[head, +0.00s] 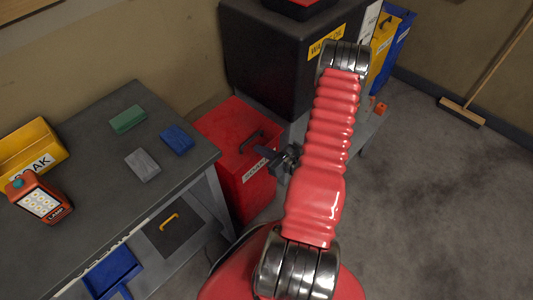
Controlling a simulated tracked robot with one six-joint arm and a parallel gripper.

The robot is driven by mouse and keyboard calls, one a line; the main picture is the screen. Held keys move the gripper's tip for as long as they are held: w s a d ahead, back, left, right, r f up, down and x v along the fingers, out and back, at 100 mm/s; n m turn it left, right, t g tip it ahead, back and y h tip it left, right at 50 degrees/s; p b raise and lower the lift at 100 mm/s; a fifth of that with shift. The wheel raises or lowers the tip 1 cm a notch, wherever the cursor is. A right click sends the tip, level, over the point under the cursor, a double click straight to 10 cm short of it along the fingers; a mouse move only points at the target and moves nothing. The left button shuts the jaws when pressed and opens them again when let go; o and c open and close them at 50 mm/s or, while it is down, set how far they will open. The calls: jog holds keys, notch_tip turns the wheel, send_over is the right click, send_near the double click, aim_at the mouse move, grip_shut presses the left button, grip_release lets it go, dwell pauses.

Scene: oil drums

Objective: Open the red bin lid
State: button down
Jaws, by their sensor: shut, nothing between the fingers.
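The red bin (261,196) stands on the floor beside the grey workbench, with a white label on its front. Its red lid (222,128) lies flat on top and looks closed. A dark handle (250,141) sits on the lid near its front right side. My dark gripper (265,152) is at the front right edge of the bin, just to the right of and below the handle in the picture. It is shut and empty. I cannot tell whether it touches the bin. My red arm hides what lies behind it to the right.
The workbench (85,150) at left holds a green block (128,119), a blue block (177,139), a grey block (142,164), a red lamp (42,199) and a yellow bin (32,148). A black tank (270,60) stands behind the red bin. Floor at right is clear, with a broom (462,112).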

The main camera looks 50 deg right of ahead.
jog(key=shift+x, duration=1.4)
jog(key=shift+a, duration=0.15)
jog(key=shift+r, duration=0.1)
jog(key=shift+d+r, duration=0.1)
jog(key=shift+d, duration=0.1)
